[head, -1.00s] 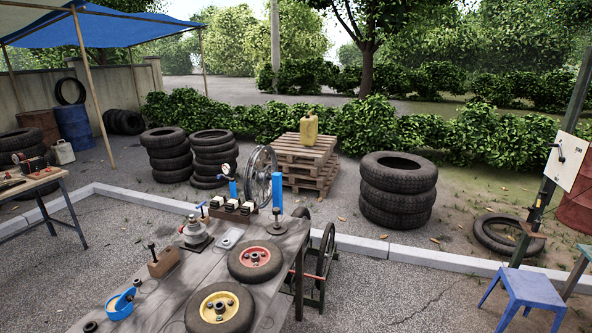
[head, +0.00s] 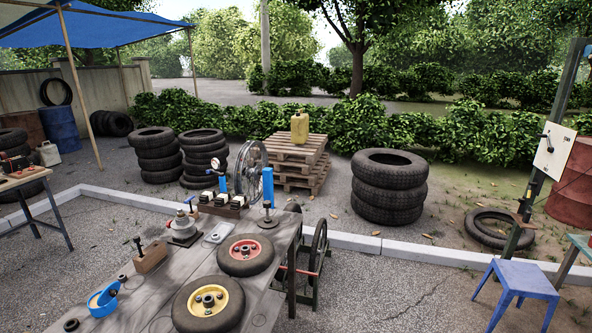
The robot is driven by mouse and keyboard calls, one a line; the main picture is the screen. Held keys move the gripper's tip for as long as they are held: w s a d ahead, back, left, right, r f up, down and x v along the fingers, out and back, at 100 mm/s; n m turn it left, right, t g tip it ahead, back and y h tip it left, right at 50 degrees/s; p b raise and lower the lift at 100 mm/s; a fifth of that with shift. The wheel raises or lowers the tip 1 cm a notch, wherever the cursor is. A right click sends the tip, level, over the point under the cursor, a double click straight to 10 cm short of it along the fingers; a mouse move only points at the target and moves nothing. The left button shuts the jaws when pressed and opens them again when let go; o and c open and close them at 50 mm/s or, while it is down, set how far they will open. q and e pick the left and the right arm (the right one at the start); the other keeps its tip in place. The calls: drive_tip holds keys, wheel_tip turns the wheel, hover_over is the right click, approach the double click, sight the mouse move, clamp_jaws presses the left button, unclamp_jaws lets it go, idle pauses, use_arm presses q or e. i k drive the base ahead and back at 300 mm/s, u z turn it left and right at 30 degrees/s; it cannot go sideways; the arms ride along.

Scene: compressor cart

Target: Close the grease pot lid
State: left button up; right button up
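A small round blue pot (head: 103,302), which looks like the grease pot, stands at the near left of the grey worktable (head: 150,302). Pale content shows inside it, so it appears uncovered. A blue piece rises at its right rim; I cannot tell whether this is the lid or a handle. Neither of my grippers is in view.
Behind the pot are a wooden block with a black-topped pin (head: 149,256) and a silver fitting (head: 183,227). To its right lie a yellow-hubbed wheel (head: 208,301) and a red-hubbed wheel (head: 245,254). A blue stool (head: 517,280) stands at the right.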

sight(111, 290)
drive_tip(key=u, duration=1.35)
